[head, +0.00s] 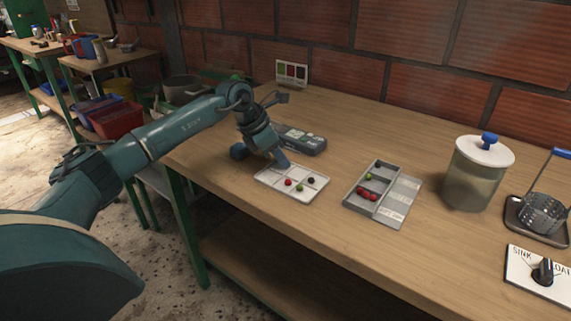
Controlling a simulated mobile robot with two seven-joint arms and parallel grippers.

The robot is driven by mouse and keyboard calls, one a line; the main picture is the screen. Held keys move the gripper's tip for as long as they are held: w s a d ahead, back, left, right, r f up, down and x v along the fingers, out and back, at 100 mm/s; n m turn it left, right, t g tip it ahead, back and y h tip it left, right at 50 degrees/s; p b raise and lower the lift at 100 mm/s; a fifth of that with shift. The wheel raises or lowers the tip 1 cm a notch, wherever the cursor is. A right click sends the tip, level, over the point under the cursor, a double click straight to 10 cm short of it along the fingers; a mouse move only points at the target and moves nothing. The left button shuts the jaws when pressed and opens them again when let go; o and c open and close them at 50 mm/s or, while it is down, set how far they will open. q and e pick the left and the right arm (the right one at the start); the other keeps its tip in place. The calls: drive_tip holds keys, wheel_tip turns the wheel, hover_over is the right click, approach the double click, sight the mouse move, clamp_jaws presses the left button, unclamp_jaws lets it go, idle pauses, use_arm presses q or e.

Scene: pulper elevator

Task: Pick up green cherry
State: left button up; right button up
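A white divided tray (318,186) lies on the wooden table. On its near side are a green cherry (299,187), a red cherry (288,182) to its left and a dark cherry (311,180) to its right. My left gripper (284,164) points down over the tray's far left part, behind the cherries. It appears apart from the green cherry, and its fingers are too small to tell open from shut. A grey sorting box (353,200) to the right holds another green cherry (369,176) and several red ones (367,195). My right gripper is not in view.
A dark device (305,139) lies behind the tray. A lidded jar (474,175), a metal strainer (543,211) and a sink/float card (527,270) stand at right. A colour card (291,72) leans at the wall. The table between tray and box is clear.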

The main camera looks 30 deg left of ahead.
use_arm(q)
clamp_jaws()
idle(0.6)
